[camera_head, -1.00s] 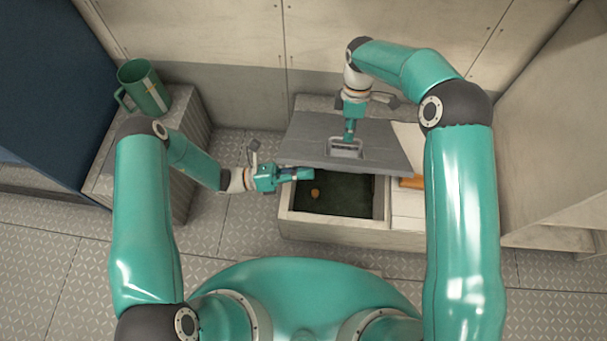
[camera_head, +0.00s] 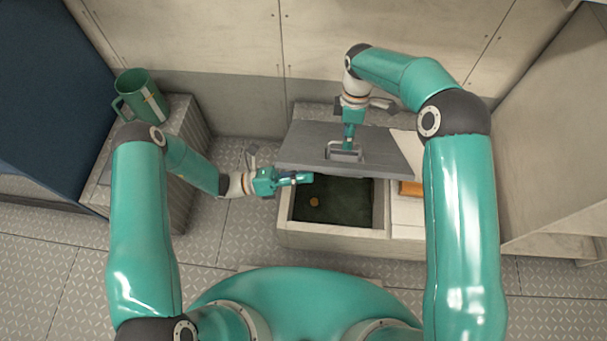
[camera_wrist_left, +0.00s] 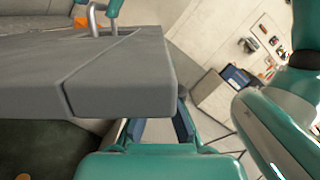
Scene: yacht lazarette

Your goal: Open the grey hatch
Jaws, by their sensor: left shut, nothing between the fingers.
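The grey hatch (camera_head: 382,148) is a flat lid, partly raised over a pale bin (camera_head: 332,234) with a dark inside. Its front edge stands clear of the bin's front rim. My right gripper (camera_head: 347,148) is at the metal handle (camera_head: 345,156) recessed in the hatch and appears shut on it. The handle also shows in the left wrist view (camera_wrist_left: 94,20). My left gripper (camera_head: 304,178) is shut and empty at the hatch's front left corner, over the opening. In the left wrist view the hatch's corner (camera_wrist_left: 125,80) hides part of the fingers; contact cannot be told.
A small orange-brown thing (camera_head: 314,202) lies inside the bin. An orange block (camera_head: 411,188) lies on the pale surface to the right. A green mug (camera_head: 141,96) stands on a box at left. The wall is close behind the hatch.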

